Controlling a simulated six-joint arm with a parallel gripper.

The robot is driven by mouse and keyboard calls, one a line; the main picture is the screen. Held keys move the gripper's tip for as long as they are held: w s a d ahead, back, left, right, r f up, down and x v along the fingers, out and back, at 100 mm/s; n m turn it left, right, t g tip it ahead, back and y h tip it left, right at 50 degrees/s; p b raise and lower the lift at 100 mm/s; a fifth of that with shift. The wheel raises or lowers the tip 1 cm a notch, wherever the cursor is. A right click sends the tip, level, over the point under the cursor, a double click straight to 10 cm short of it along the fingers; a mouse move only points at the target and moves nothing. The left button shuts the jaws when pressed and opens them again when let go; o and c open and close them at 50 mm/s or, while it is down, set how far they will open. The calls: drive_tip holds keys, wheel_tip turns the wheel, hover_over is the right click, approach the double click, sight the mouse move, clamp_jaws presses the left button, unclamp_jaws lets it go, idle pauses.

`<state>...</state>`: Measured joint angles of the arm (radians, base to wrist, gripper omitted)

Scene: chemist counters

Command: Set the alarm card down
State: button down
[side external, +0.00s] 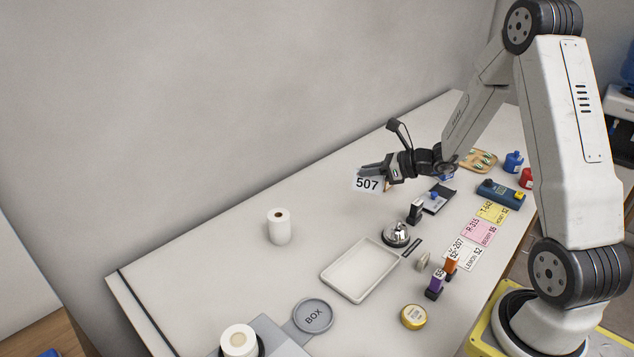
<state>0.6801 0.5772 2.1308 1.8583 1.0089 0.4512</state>
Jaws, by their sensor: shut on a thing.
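A white card marked 507 (367,185) hangs at the fingertips of my gripper (371,171), over the far part of the counter. My gripper is shut on this card. The card faces the camera and looks upright, slightly tilted. I cannot tell how high its lower edge is above the counter. No other text shows on it, so I cannot confirm from its print that it is the alarm card.
The white counter (225,285) is clear around a paper roll (279,227). A service bell (396,234), an empty white tray (360,298), a black stamp (416,211) and coloured labels (478,232) lie nearer the right edge. A grey wall (200,110) stands behind.

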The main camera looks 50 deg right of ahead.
drive_tip(key=a+n+g+y, duration=0.7)
drive_tip(key=a+n, duration=0.2)
drive_tip(key=a, duration=2.4)
drive_tip(key=shift+a+r+g, duration=0.15)
drive_tip(key=shift+a+g, duration=0.15)
drive_tip(key=shift+a, duration=0.05)
drive_tip(key=shift+y, duration=0.3)
drive_tip(key=w+a+f, duration=0.1)
drive_tip(key=w+f, duration=0.2)
drive_tip(key=w, duration=0.1)
drive_tip(key=w+a+f, duration=0.1)
drive_tip(key=w+f, duration=0.1)
drive_tip(key=w, duration=0.2)
drive_tip(key=w+a+f, duration=0.1)
drive_tip(key=w+f, duration=0.2)
drive_tip(key=w, duration=0.1)
drive_tip(key=shift+a+f, duration=0.3)
drive_tip(key=shift+a, duration=0.05)
drive_tip(key=shift+w+a+f, duration=0.1)
drive_tip(key=shift+w+f, duration=0.25)
drive_tip(key=shift+w, duration=0.05)
drive_tip(key=shift+w+a+f, duration=0.1)
drive_tip(key=shift+w+f, duration=0.2)
drive_tip(key=shift+f, duration=1.55)
